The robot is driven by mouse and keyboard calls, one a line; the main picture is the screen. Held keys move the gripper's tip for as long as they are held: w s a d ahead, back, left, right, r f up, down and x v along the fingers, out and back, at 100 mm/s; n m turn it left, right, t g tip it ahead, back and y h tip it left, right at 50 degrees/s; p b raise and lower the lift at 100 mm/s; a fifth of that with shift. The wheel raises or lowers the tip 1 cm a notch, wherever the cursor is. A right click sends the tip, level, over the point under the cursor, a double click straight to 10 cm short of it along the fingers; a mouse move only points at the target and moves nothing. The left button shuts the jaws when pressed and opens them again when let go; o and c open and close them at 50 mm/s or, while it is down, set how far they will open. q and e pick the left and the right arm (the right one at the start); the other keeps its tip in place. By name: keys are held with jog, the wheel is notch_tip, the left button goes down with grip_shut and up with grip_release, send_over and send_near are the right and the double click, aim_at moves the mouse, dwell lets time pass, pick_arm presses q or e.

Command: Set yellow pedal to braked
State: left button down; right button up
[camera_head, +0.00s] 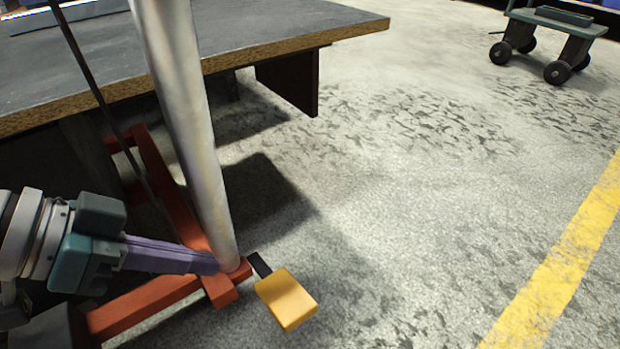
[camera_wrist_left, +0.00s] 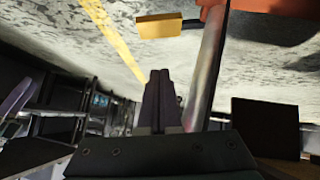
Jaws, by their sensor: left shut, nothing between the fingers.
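The yellow pedal (camera_head: 286,299) is a flat block on a short black lever (camera_head: 259,264) at the foot of an orange-red frame (camera_head: 145,303). It sits low over the floor; I cannot tell its exact height. It also shows at the top of the left wrist view (camera_wrist_left: 160,27). My left gripper (camera_head: 214,263) is shut and empty, its purple fingers pointing right toward the pedal. The fingertips end by the foot of the silver post, left of the pedal and apart from it. In the left wrist view the closed fingers (camera_wrist_left: 162,78) lie beside the post. My right gripper is not in view.
The thick silver post (camera_head: 190,120) rises from the frame, close to my left fingers. A dark-topped table (camera_head: 270,35) stands behind. A green wheeled cart (camera_head: 560,28) is far right. A yellow floor line (camera_head: 565,265) runs at right; the floor between is clear.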

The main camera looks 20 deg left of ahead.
pick_arm(q)
jog(key=b, duration=0.5)
send_over(292, 290)
jog(key=s+a, duration=0.1)
jog(key=a, duration=0.2)
jog(key=f, duration=0.7)
jog(key=shift+s+f, duration=0.15)
jog(key=shift+s, duration=0.05)
jog(key=shift+s+d+f+b, duration=0.1)
jog(key=shift+f+b, duration=0.2)
jog(key=shift+f, duration=0.25)
jog(key=shift+s+d+f+b, duration=0.1)
jog(key=shift+f+b, duration=0.15)
jog(key=shift+f, duration=0.3)
jog(key=shift+s+f+b, duration=0.15)
jog(key=shift+f+b, duration=0.15)
jog(key=shift+f, duration=0.25)
jog(key=shift+d, duration=0.1)
